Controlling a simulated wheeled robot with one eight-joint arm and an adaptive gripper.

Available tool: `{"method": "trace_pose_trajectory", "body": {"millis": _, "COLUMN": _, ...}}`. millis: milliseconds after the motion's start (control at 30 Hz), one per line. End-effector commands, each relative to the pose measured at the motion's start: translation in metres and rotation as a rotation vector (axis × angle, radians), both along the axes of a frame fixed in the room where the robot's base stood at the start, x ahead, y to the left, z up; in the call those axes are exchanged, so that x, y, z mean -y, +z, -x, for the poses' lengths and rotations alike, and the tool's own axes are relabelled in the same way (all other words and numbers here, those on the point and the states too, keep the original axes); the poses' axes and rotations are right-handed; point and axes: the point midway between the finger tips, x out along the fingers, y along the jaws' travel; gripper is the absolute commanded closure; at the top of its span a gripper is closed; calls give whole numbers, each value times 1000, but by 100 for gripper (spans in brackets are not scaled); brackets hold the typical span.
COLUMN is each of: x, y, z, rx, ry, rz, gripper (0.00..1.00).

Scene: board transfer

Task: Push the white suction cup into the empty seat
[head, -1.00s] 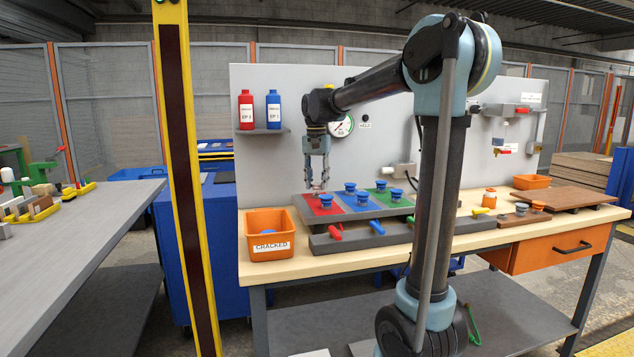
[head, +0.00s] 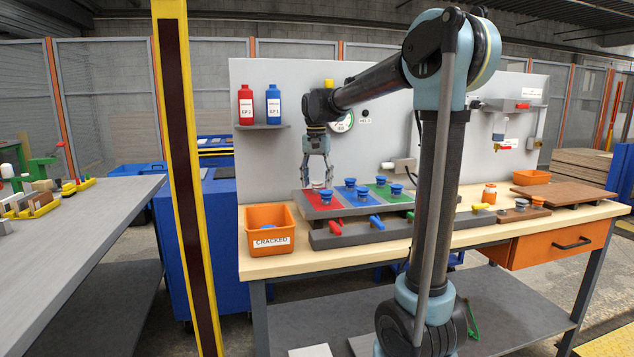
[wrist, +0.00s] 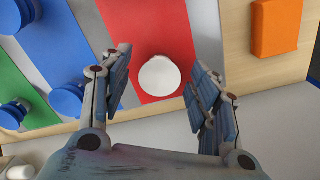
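The white suction cup (wrist: 160,76) shows as a round white disc on the red strip (wrist: 148,38) of the board in the wrist view. In the head view it is a small pale shape (head: 318,185) at the back of the red strip. Any seat under it is hidden, and I cannot tell how deep it sits. My gripper (head: 316,178) is above it with its fingers spread. In the wrist view the open fingers (wrist: 157,90) stand on either side of the cup, apart from it. Nothing is held.
Several blue suction cups (head: 350,184) stand on the red, blue and green strips. Coloured handles (head: 376,222) lie along the front block. An orange bin (head: 270,217) marked CRACKED stands left of the board. A wall panel (head: 265,165) with a bottle shelf rises behind.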

Motion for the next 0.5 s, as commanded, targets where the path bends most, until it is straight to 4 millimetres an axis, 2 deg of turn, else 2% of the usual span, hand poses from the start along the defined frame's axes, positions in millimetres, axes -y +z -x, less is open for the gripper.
{"method": "trace_pose_trajectory", "body": {"millis": 300, "x": 0, "y": 3, "z": 0, "rx": 0, "ry": 0, "rz": 0, "gripper": 44}}
{"method": "trace_pose_trajectory", "body": {"millis": 500, "x": 0, "y": 26, "z": 0, "rx": 0, "ry": 0, "rz": 0, "gripper": 44}}
